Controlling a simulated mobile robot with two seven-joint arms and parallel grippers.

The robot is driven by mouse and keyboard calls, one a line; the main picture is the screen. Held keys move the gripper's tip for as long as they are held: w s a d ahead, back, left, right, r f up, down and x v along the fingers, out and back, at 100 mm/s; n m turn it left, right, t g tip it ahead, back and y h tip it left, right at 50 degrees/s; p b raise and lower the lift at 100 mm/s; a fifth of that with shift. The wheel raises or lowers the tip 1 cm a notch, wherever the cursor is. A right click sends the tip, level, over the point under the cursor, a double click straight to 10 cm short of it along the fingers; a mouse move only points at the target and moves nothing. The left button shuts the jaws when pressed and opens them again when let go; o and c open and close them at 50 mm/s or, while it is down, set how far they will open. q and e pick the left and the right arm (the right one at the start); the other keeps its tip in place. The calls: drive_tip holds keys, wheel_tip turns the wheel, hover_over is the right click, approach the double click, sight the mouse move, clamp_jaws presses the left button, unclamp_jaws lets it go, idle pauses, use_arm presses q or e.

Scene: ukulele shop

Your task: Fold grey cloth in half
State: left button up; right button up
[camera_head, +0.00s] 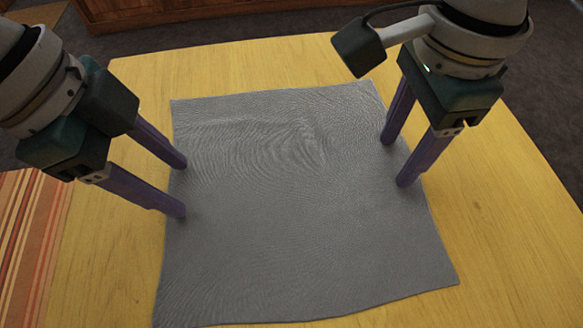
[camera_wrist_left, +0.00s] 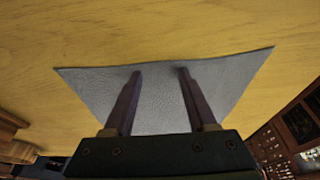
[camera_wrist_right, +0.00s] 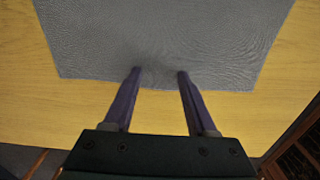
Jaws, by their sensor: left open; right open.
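The grey cloth (camera_head: 290,230) lies spread out and unfolded on the yellow wooden table, with faint ripples in its upper part. It also shows in the left wrist view (camera_wrist_left: 158,105) and the right wrist view (camera_wrist_right: 160,35). My left gripper (camera_head: 184,188) is open at the cloth's left edge, its purple fingertips apart with nothing seen between them. My right gripper (camera_head: 395,163) is open at the cloth's right edge, its fingertips apart at the border. I cannot tell whether the fingertips touch the cloth.
The yellow table (camera_head: 510,220) has bare room right of the cloth and a strip along its far side. A striped orange rug (camera_head: 25,240) lies on the floor at the left. Wooden furniture (camera_head: 180,10) stands beyond the table's far edge.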

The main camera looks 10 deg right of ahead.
use_arm(q)
drive_tip(key=shift+c, duration=0.7)
use_arm(e)
drive_tip(key=shift+c, duration=0.7)
use_arm(q)
drive_tip(key=c, duration=0.7)
use_arm(e)
drive_tip(key=c, duration=0.7)
use_arm(q)
clamp_jaws()
use_arm(e)
clamp_jaws()
